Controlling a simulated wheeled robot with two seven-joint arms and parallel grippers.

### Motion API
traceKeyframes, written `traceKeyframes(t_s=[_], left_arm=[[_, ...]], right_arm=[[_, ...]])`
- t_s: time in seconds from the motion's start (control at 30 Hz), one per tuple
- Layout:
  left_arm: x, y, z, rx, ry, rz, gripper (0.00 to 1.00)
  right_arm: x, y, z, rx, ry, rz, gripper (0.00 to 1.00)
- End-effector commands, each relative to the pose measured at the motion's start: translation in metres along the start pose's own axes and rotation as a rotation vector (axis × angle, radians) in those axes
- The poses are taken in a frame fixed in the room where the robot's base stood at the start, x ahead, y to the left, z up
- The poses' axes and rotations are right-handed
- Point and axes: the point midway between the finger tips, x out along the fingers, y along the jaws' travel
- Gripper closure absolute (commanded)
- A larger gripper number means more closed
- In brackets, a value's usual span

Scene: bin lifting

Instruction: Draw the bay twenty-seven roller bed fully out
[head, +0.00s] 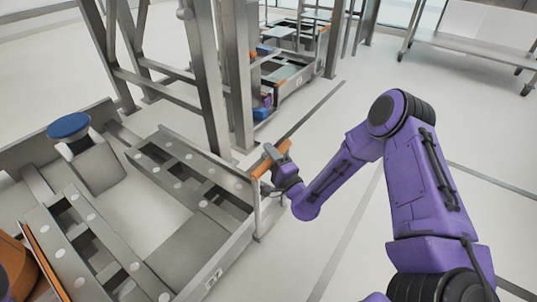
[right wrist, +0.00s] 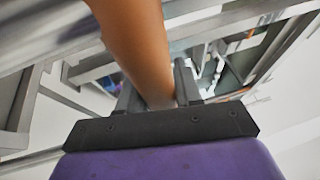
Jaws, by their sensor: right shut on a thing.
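The roller bed (head: 235,244) is a low grey metal tray with two slotted strips carrying pale round discs. It fills the lower left of the head view. An orange handle (head: 258,170) stands at its right corner. My right gripper (head: 273,158) is shut on this handle. In the right wrist view the orange handle (right wrist: 140,42) runs between the two dark fingers of the right gripper (right wrist: 158,92). My left gripper is not in view.
A grey post frame (head: 207,80) stands behind the bed. A post with a blue round top (head: 69,127) rises at the bed's far left. Another bed with orange ends (head: 290,75) lies farther back. A metal bench (head: 480,47) is at the upper right. The floor to the right is mostly clear.

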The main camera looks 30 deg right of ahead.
Motion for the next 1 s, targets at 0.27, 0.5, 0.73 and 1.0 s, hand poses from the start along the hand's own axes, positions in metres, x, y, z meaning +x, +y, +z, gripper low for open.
traceKeyframes(t_s=[0.27, 0.5, 0.73, 1.0], left_arm=[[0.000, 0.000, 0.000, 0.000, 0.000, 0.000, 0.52], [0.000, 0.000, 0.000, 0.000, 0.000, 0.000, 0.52], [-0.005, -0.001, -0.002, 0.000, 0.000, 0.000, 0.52], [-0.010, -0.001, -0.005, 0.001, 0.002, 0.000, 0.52]], right_arm=[[-0.001, 0.002, 0.003, -0.001, -0.010, 0.006, 0.49], [-0.001, 0.001, 0.001, -0.001, -0.004, 0.003, 0.45], [-0.025, 0.000, 0.001, 0.002, -0.001, 0.007, 0.45], [-0.087, 0.001, 0.000, 0.002, -0.001, 0.007, 0.45]])
